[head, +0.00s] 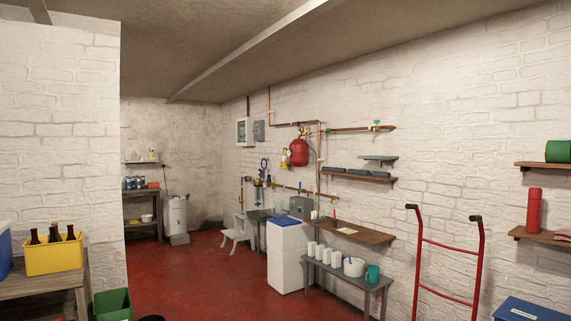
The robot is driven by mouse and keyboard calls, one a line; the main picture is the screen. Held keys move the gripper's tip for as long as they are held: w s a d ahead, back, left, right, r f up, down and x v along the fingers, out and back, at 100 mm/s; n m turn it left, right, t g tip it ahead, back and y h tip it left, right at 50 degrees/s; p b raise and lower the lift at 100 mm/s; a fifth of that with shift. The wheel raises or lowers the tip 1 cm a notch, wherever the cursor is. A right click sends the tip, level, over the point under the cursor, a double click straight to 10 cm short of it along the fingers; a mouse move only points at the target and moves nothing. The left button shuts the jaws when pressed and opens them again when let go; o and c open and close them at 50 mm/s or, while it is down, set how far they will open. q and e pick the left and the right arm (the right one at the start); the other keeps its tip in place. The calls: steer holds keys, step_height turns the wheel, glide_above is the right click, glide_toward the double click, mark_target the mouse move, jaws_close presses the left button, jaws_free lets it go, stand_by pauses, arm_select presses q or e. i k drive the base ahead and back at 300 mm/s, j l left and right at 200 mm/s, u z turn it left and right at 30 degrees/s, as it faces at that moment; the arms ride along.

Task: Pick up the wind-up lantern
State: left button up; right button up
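A small yellow and white object (285,159) hangs on the far part of the right brick wall, just left of a red rounded tank (299,152). It looks like a lantern, but it is too small to tell whether it is the wind-up one. Neither of my grippers is in view.
A white cabinet with a blue top (287,258), a grey bench with white cups (345,277) and a red hand truck (448,255) line the right wall. A yellow crate of bottles (54,256) stands on a wooden table at left. Red floor (200,275) is open in the middle.

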mark_target(284, 162)
steer(key=i+j+u, duration=0.15)
steer(key=i, duration=0.45)
steer(key=i+j+u, duration=0.15)
steer(key=i, duration=0.4)
steer(key=i+j+u, duration=0.15)
steer(key=i, duration=0.45)
steer(key=i+l+z, duration=0.35)
steer(key=i, duration=0.9)
steer(key=i+j+z, duration=0.3)
steer(key=i, duration=0.95)
steer(key=i+u, duration=0.15)
steer(key=i, duration=0.7)
steer(key=i+u, duration=0.15)
steer(key=i, duration=0.7)
steer(key=i+l+u, duration=0.2)
steer(key=i, duration=0.65)
steer(key=i+j, duration=0.15)
steer(key=i, duration=0.35)
steer(key=i+j, duration=0.15)
steer(key=i, duration=0.4)
steer(key=i+j, duration=0.15)
steer(key=i, duration=0.35)
steer(key=j+u, duration=0.05)
